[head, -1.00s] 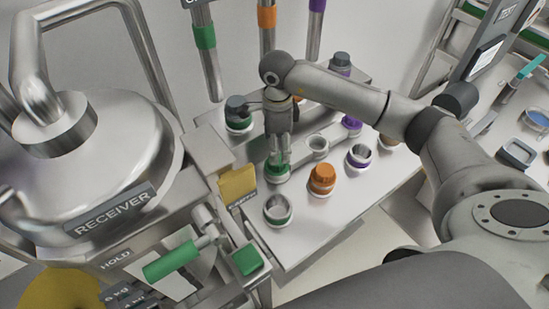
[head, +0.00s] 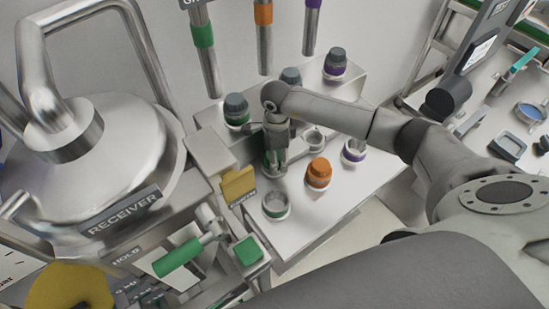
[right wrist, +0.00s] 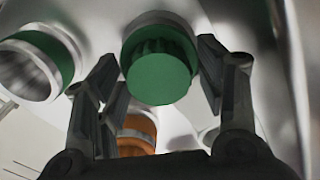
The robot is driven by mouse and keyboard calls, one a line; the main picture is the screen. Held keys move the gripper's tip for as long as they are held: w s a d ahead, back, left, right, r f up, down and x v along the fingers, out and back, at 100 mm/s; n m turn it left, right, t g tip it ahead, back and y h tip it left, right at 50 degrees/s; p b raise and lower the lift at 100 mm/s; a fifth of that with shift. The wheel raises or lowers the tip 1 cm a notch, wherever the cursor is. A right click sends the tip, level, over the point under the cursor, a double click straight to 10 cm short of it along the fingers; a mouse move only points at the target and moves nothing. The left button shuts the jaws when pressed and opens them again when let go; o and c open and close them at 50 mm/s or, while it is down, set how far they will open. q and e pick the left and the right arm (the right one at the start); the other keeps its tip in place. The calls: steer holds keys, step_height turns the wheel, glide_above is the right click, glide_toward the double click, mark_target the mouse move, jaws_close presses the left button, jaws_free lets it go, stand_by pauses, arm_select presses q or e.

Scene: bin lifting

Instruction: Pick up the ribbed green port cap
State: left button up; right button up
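The ribbed green port cap (right wrist: 160,72) shows large in the right wrist view, on its port. In the head view it is mostly hidden behind my right gripper, with only a bit of green showing. My right gripper (head: 275,166) points down over that port. In the right wrist view its fingers (right wrist: 158,80) stand on either side of the cap, open. The right finger is close to the cap's edge, and a gap shows at the left one. I cannot tell whether the right finger touches. My left gripper is not in view.
An open port with a green band (head: 276,206) stands in front of the gripper, and an orange cap (head: 319,174) to its right. Grey-capped ports (head: 236,108) are behind. A yellow tag (head: 238,184) and the receiver vessel (head: 95,180) are to the left.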

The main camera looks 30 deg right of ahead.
steer(key=c, duration=0.6)
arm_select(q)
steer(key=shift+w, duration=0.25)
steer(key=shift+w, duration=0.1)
arm_select(e)
steer(key=shift+r, duration=0.2)
steer(key=shift+w+r+b, duration=0.1)
steer(key=shift+r+b, duration=0.5)
steer(key=shift+b, duration=0.2)
arm_select(q)
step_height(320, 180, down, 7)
steer(key=b, duration=0.5)
steer(key=shift+b, duration=0.35)
arm_select(e)
steer(key=shift+s+a+r, duration=1.65)
steer(key=shift+s+r, duration=0.05)
steer(key=shift+r, duration=0.2)
steer(key=shift+s+a+r, duration=1.65)
steer(key=shift+r, duration=0.3)
steer(key=shift+s+a+r, duration=1.65)
steer(key=shift+s+r, duration=0.05)
steer(key=shift+r, duration=0.2)
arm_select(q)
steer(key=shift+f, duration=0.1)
